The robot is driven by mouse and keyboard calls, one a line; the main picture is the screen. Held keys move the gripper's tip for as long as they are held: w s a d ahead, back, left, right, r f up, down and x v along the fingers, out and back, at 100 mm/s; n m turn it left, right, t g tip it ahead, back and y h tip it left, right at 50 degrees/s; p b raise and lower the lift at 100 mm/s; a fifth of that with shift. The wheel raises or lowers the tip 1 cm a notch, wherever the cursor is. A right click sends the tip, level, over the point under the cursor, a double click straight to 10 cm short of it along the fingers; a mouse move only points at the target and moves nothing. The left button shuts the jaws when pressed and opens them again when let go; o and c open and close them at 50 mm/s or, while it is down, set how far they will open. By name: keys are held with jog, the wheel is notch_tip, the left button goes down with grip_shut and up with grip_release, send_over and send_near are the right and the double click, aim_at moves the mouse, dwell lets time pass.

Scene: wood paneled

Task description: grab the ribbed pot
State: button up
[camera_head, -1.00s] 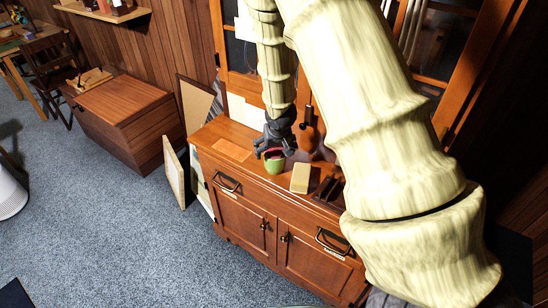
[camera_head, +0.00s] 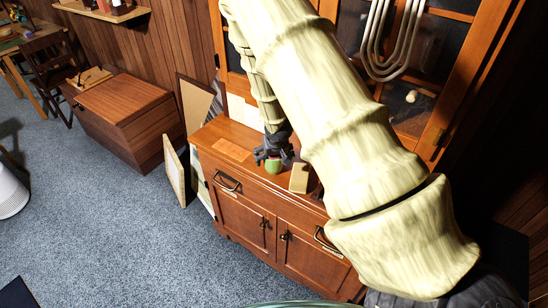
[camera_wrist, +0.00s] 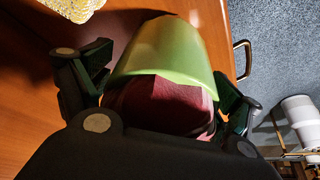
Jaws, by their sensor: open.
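The green pot (camera_head: 273,168) stands on the wooden cabinet top near its front edge. My dark gripper (camera_head: 271,154) is at the pot, covering its upper part in the head view. In the wrist view the green pot (camera_wrist: 172,50) fills the space between the two fingers of my gripper (camera_wrist: 162,68), with dark red showing inside its rim. One finger is on each side, and the jaws are open around it. I cannot tell whether either finger touches it. I cannot make out ribs on its wall.
A pale yellow block (camera_head: 299,178) stands just right of the pot; my arm hides the cabinet top beyond it. The wooden cabinet (camera_head: 248,212) has drawer handles in front. Framed boards (camera_head: 173,177) lean at its left. Blue carpet (camera_head: 120,235) is clear in front.

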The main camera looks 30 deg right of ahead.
jog(key=shift+w+f, duration=0.1)
jog(key=shift+f, duration=0.2)
jog(key=shift+c, duration=0.5)
jog(key=c, duration=1.1)
jog(key=shift+r, duration=0.1)
